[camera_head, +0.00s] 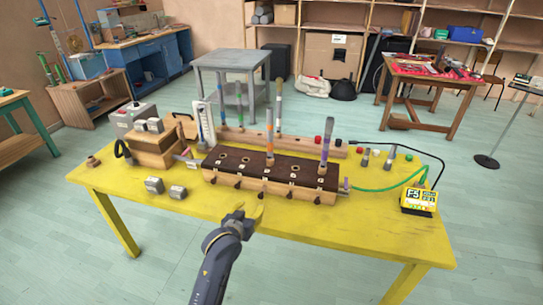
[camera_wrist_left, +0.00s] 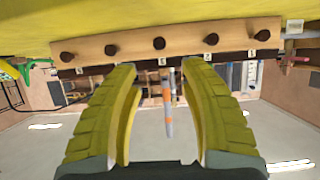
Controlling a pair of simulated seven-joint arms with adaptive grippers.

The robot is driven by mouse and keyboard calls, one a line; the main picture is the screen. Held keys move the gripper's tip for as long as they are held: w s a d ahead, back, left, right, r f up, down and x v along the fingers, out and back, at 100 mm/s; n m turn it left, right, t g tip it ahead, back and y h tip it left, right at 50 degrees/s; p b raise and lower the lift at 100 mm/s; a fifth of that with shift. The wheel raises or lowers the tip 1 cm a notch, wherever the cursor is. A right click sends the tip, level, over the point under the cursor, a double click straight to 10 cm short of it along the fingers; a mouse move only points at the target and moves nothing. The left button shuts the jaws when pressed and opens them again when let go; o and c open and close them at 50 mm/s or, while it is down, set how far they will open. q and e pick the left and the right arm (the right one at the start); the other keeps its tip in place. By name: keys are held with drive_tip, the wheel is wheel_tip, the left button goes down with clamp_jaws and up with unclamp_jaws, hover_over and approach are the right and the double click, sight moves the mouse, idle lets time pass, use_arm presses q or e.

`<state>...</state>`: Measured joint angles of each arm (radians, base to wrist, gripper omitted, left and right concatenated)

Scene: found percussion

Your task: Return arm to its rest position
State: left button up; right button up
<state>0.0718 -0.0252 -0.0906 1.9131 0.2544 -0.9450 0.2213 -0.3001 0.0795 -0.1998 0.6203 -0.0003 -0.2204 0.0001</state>
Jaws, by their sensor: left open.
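My left gripper (camera_head: 243,217) is at the front edge of the yellow table (camera_head: 350,215), in front of a dark-topped wooden block (camera_head: 275,170). It is open and empty; its two yellow-green fingers (camera_wrist_left: 158,120) stand apart in the left wrist view. That view is upside down and shows the block's front with its row of dark knobs (camera_wrist_left: 158,44) beyond the fingertips. A tube with an orange band (camera_head: 269,135) stands upright in the block and shows between the fingers in the wrist view (camera_wrist_left: 168,105). My right gripper is not in view.
A wooden box (camera_head: 155,150) and two small grey blocks (camera_head: 154,185) are at the table's left. A tube with a purple band (camera_head: 326,140) stands at the block's right. A yellow-black device (camera_head: 419,200) with a green cable (camera_head: 380,190) is at the right. The front right tabletop is clear.

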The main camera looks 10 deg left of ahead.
use_arm(q)
drive_tip(key=s+a+f+m+g+y, duration=0.2)
drive_tip(key=s+a, duration=0.3)
drive_tip(key=s, duration=0.7)
drive_tip(key=s+a+f+m+g+y, duration=0.2)
drive_tip(key=s+a, duration=0.2)
drive_tip(key=s, duration=0.7)
drive_tip(key=s+a+f+m+g+y, duration=0.2)
drive_tip(key=s+a, duration=0.3)
drive_tip(key=s, duration=0.7)
drive_tip(key=s+d+f+g+h, duration=0.2)
drive_tip(key=d+f, duration=0.1)
drive_tip(key=f, duration=1.3)
drive_tip(key=s+d+f+g+h, duration=0.1)
drive_tip(key=s+d+f, duration=0.15)
drive_tip(key=f, duration=1.45)
drive_tip(key=s+f+n+g+h, duration=0.1)
drive_tip(key=s+f+n+g, duration=0.2)
drive_tip(key=s+f, duration=1.5)
drive_tip(key=shift+s+f+h, duration=0.3)
drive_tip(key=shift+s+f, duration=0.05)
drive_tip(key=shift+s, duration=0.85)
